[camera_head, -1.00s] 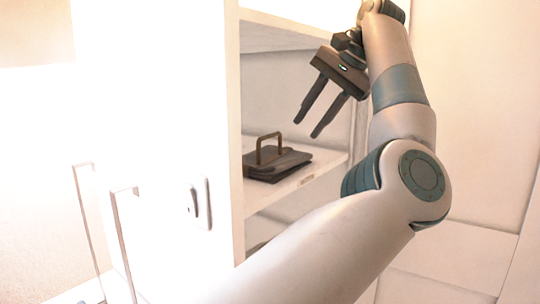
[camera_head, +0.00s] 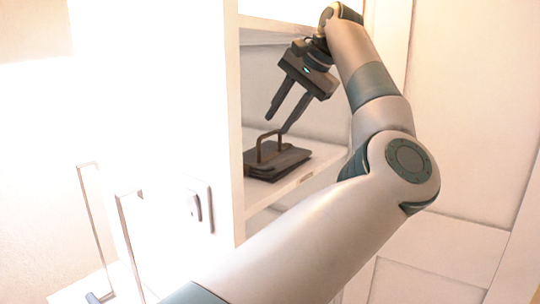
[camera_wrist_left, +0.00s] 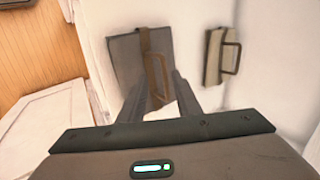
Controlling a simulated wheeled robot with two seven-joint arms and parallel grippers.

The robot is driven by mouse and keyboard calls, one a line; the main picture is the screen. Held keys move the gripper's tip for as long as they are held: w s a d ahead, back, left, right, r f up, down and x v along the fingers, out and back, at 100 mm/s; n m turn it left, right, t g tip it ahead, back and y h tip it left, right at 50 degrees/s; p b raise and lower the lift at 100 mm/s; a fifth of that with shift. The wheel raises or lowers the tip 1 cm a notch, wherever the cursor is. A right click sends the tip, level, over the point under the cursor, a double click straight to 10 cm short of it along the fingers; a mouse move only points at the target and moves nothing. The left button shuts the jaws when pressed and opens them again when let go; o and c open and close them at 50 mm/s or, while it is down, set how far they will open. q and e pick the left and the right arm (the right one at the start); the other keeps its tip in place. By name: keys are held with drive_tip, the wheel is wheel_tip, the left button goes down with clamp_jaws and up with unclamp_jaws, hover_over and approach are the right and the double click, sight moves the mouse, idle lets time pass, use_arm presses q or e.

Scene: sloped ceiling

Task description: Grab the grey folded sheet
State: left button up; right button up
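The grey folded sheet (camera_head: 290,160) lies flat on a white shelf inside an open-fronted cabinet, with a brown band and a brown handle loop standing up from it. In the left wrist view the grey sheet (camera_wrist_left: 128,60) is just beyond the fingers, its handle partly behind the fingertips. My left gripper (camera_head: 277,124) is open and empty, its fingers pointing down above the sheet. It also shows in the left wrist view (camera_wrist_left: 160,88), with the handle between or just beyond the tips; I cannot tell whether they touch. My right gripper is not in view.
The shelf's front edge (camera_head: 300,184) and the cabinet's side wall (camera_head: 238,150) bound the sheet. Another shelf (camera_head: 285,30) is above. In the left wrist view a second, olive folded item (camera_wrist_left: 213,57) with a handle is to the right. Tall door handles (camera_head: 127,240) are at left.

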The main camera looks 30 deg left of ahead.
use_arm(q)
drive_tip(key=shift+a, duration=0.1)
hover_over(268, 153)
drive_tip(key=shift+w+a+f+p, duration=0.1)
drive_tip(key=shift+f+p, duration=0.35)
drive_tip(key=shift+f, duration=1.65)
clamp_jaws()
